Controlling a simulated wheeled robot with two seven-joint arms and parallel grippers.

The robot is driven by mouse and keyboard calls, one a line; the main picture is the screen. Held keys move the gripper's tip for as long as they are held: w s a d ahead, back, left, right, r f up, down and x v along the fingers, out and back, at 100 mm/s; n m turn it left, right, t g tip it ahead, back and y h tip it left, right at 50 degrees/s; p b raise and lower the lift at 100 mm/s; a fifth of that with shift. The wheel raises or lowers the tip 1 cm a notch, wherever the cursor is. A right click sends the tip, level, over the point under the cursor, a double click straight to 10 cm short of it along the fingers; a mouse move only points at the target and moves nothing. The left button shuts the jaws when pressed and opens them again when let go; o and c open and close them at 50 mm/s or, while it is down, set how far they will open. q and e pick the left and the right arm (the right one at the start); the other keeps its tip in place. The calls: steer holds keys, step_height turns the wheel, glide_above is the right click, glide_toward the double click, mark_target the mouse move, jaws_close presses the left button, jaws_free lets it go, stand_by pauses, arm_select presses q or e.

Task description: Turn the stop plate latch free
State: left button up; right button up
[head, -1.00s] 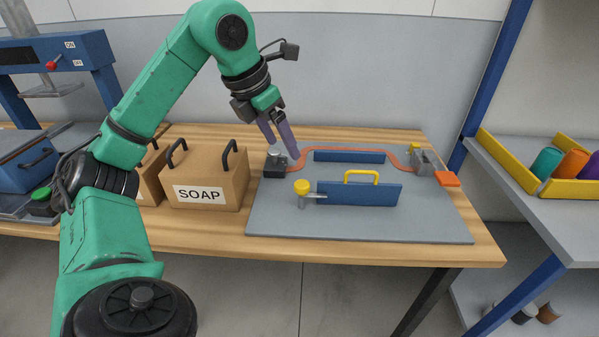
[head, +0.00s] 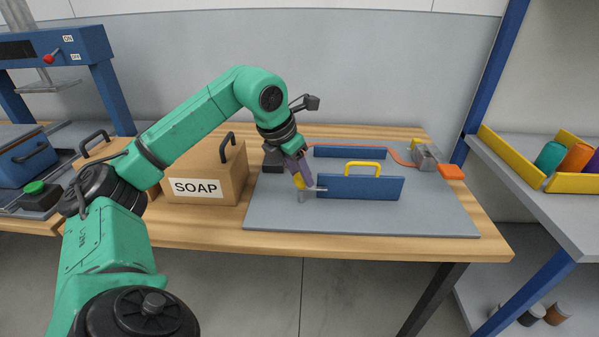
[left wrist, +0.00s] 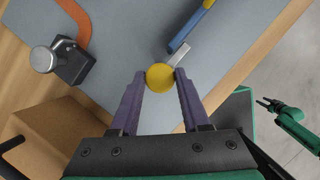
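The stop plate (head: 365,189) is a blue upright plate with a yellow handle, standing on the grey board. Its latch, a yellow round knob (left wrist: 160,77) on a post with a short grey arm (left wrist: 179,59), is at the plate's left end. The arm points toward the plate and reaches its end. My left gripper (head: 302,183) is at the knob, one purple finger on each side. In the left wrist view the knob fills the gap and meets both fingers. In the head view the fingers partly hide it. My right gripper (left wrist: 264,102) shows small in the left wrist view, fingers apart.
The grey board (head: 380,222) lies on the wooden table. An orange strap (head: 400,159) runs behind to a grey clamp block (head: 424,157). A dark block with a round metal knob (left wrist: 43,60) and a SOAP box (head: 205,176) stand left of the latch. The board's front is clear.

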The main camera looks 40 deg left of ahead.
arm_select(q)
jaws_close()
